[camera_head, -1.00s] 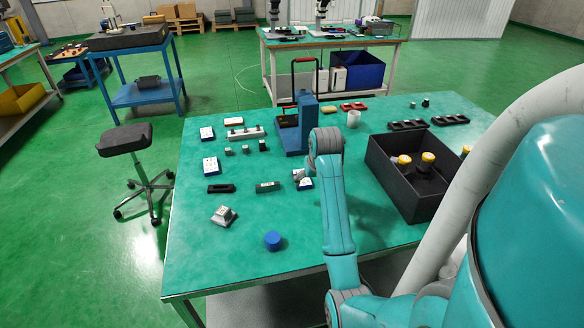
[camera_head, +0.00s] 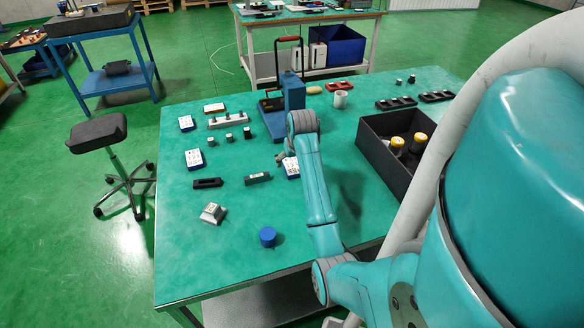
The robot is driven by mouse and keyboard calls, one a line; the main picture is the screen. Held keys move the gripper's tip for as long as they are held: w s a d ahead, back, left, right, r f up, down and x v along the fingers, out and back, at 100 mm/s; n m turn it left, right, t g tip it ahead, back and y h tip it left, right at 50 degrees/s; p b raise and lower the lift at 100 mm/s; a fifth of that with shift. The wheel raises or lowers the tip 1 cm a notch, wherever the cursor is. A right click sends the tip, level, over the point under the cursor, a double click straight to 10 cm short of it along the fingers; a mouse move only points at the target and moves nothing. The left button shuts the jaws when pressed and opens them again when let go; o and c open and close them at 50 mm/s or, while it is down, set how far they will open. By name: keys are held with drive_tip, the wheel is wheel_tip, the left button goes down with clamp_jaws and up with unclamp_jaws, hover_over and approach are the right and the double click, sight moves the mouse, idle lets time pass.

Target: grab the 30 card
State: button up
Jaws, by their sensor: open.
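Three white-and-blue cards lie on the green-topped table: one at the back left (camera_head: 186,123), one in front of it (camera_head: 194,158) and one beside my arm (camera_head: 291,168). Their printing is too small to read, so I cannot tell which is the 30 card. My gripper (camera_head: 281,158) is small and partly hidden by my wrist. It is open, just left of the card beside my arm and seemingly above the table. My arm covers part of the table to the right of that card.
A black bin (camera_head: 372,165) with yellow-topped items stands on the right. A blue press-like stand (camera_head: 291,98) rises behind my wrist. Black blocks (camera_head: 257,178), a grey metal piece (camera_head: 213,213) and a blue cylinder (camera_head: 268,236) lie nearer. The front left of the table is clear.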

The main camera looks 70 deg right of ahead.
sight(292, 166)
drive_tip(key=x, duration=0.3)
drive_tip(key=shift+d+f, duration=0.2)
drive_tip(key=shift+d, duration=0.15)
drive_tip(key=shift+w+d+f, duration=0.15)
drive_tip(key=shift+f, duration=0.3)
drive_tip(key=shift+f, duration=0.2)
drive_tip(key=c, duration=1.3)
